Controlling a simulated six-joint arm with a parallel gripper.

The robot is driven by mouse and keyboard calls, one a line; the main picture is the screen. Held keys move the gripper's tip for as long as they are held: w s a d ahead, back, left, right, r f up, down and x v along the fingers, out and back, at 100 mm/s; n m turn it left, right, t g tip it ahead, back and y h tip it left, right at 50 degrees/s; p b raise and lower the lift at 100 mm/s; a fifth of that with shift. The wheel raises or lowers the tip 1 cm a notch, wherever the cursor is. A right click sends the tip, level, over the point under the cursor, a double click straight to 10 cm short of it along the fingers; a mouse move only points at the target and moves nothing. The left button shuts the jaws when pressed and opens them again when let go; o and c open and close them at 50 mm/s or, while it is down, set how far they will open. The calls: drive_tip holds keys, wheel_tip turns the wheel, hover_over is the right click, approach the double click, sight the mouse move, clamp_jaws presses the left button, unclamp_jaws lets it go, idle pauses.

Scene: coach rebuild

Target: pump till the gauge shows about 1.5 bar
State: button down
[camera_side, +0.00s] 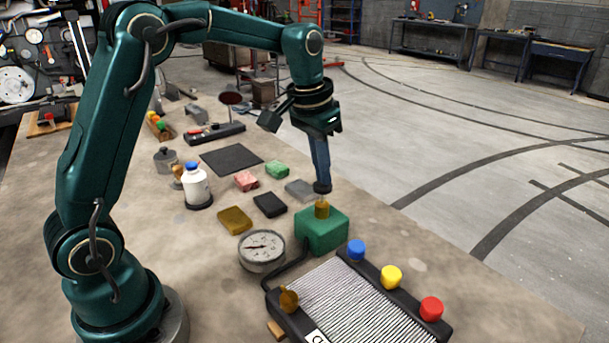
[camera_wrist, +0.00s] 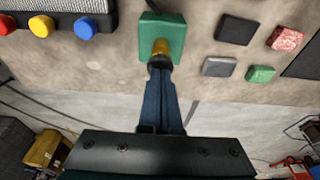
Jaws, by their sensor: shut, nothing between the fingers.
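The pump is a green block (camera_side: 322,232) with a brass plunger (camera_side: 322,209) standing up from its top. It also shows at the top of the wrist view (camera_wrist: 150,30). My gripper (camera_side: 322,187) is shut and points down, its dark tip right at the top of the plunger. In the wrist view the shut fingertips (camera_wrist: 160,62) overlap the lower end of the brass plunger (camera_wrist: 160,47); whether they touch is hard to tell. The round gauge (camera_side: 262,250) lies left of the pump with its white dial up. Its dark needle points left; the figures are too small to read.
A ribbed panel (camera_side: 345,300) with blue (camera_side: 356,249), yellow (camera_side: 391,277) and red (camera_side: 431,308) knobs is in front. A black hose (camera_side: 289,264) runs near the gauge. Coloured blocks and a white bottle (camera_side: 196,185) stand behind. The bench edge is right of the pump.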

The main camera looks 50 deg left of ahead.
idle(0.4)
drive_tip(key=shift+w+v, duration=0.2)
drive_tip(key=shift+v, duration=0.8)
drive_tip(key=w+v, duration=0.1)
drive_tip(key=v, duration=0.6)
drive_tip(key=shift+w, duration=0.25)
drive_tip(key=shift+r, duration=0.1)
